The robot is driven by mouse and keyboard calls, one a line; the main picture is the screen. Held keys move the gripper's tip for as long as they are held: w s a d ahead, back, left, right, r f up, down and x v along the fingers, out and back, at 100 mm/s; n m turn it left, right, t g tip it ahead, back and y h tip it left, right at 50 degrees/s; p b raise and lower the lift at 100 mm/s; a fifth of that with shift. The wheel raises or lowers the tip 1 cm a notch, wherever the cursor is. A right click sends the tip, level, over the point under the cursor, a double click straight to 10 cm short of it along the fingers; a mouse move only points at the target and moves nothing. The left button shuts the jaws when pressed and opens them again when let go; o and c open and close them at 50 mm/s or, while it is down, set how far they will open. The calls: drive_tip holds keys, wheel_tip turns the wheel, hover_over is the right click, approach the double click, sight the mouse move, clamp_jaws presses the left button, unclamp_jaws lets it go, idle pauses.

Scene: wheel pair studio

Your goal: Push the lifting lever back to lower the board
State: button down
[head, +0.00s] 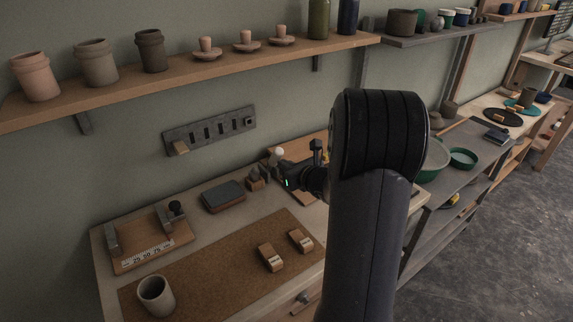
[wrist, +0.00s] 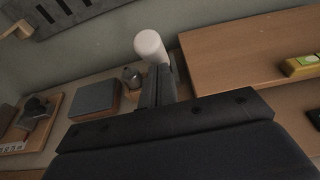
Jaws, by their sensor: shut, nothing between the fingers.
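The lifting lever's pale round knob (head: 278,152) stands at the back of the bench, near the wall. In the wrist view the white knob (wrist: 150,45) is just beyond my fingertips; I cannot tell whether they touch it. My gripper (head: 281,175) is shut and empty, beside the lever; its fingers (wrist: 157,82) also show in the wrist view. The wooden board (wrist: 245,50) lies to the right of the knob in the wrist view. In the head view the board (head: 312,149) is partly hidden by my arm. The lever's lower part is mostly hidden.
A dark grey block (head: 223,196) lies left of the lever. A brown mat (head: 215,270) carries two small wooden blocks, with a cup (head: 156,295) at its front left. A wooden shelf (head: 200,72) with pots hangs above. A slotted rack (head: 210,130) is on the wall.

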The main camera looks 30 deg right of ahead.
sight(281, 151)
drive_tip(key=w+r+g+p, duration=0.1)
drive_tip(key=p, duration=0.4)
drive_tip(key=w+r+g+p, duration=0.1)
drive_tip(key=r+g+p, duration=0.1)
drive_tip(key=p, duration=0.2)
drive_tip(key=shift+w+a+r+p, duration=0.15)
drive_tip(key=shift+w+p, duration=0.1)
drive_tip(key=shift+p, duration=0.15)
drive_tip(key=p, duration=0.1)
drive_tip(key=w+g+p, duration=0.1)
drive_tip(key=p, duration=0.1)
drive_tip(key=shift+w+a+r+h, duration=0.1)
drive_tip(key=shift+w+r+h, duration=0.15)
drive_tip(key=shift+h, duration=0.05)
drive_tip(key=shift+w+a+r+p, duration=0.15)
drive_tip(key=shift+w+p, duration=0.7)
drive_tip(key=shift+p, duration=0.3)
drive_tip(key=w, duration=0.2)
drive_tip(key=w+p, duration=0.1)
drive_tip(key=w, duration=0.2)
drive_tip(key=shift+w+a+r, duration=0.15)
drive_tip(key=shift+w+a, duration=0.25)
drive_tip(key=shift+r, duration=0.15)
drive_tip(key=shift+p, duration=0.3)
